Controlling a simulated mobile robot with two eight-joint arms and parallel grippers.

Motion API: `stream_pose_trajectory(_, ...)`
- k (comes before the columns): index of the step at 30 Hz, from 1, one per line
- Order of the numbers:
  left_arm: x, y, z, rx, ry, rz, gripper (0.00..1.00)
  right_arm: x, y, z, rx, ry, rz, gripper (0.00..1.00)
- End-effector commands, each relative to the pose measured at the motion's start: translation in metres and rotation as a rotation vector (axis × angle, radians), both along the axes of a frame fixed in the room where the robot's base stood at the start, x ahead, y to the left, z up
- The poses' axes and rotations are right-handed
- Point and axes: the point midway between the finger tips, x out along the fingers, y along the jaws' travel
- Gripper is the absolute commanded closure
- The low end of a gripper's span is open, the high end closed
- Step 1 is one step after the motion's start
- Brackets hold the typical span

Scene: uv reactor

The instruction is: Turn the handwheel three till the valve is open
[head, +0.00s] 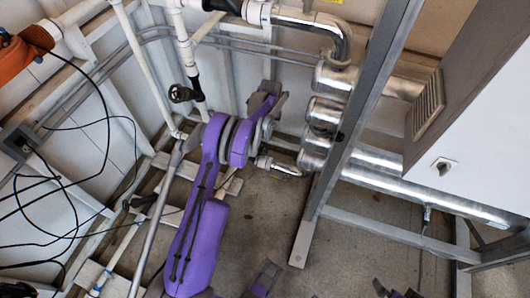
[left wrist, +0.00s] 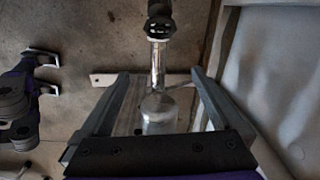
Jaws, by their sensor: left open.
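A small dark handwheel (head: 180,93) sits on a white vertical pipe by the wall, in the upper left of the head view. I see no number on it, so I cannot tell whether it is handwheel three. My left gripper (head: 272,92) is to the right of this wheel and apart from it, at the end of my purple arm. In the left wrist view the left gripper (left wrist: 160,74) is open. Its two grey fingers stand wide apart, with a shiny metal pipe (left wrist: 158,68) showing between them. I cannot make out a handwheel between the fingers. My right gripper does not show clearly.
Shiny metal pipes (head: 325,112) run close to the right of my left gripper. A grey frame post (head: 362,110) and a white cabinet (head: 480,120) stand farther right. Black cables (head: 75,190) hang at the left. Bare floor (head: 260,220) shows below the arm.

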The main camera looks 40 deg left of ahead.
Motion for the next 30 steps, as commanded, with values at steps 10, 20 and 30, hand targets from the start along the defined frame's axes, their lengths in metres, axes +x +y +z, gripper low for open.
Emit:
stream_pose_trajectory(10, -0.003, 0.03, -0.074, -0.011, 0.036, -0.111, 0.0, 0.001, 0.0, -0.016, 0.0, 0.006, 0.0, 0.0)
stream_pose_trajectory(20, -0.003, 0.03, -0.129, -0.011, 0.037, -0.112, 0.0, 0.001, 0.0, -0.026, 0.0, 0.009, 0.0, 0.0)
stream_pose_trajectory(30, -0.003, 0.029, -0.173, -0.011, 0.036, -0.112, 0.0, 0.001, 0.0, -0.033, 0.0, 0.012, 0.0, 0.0)
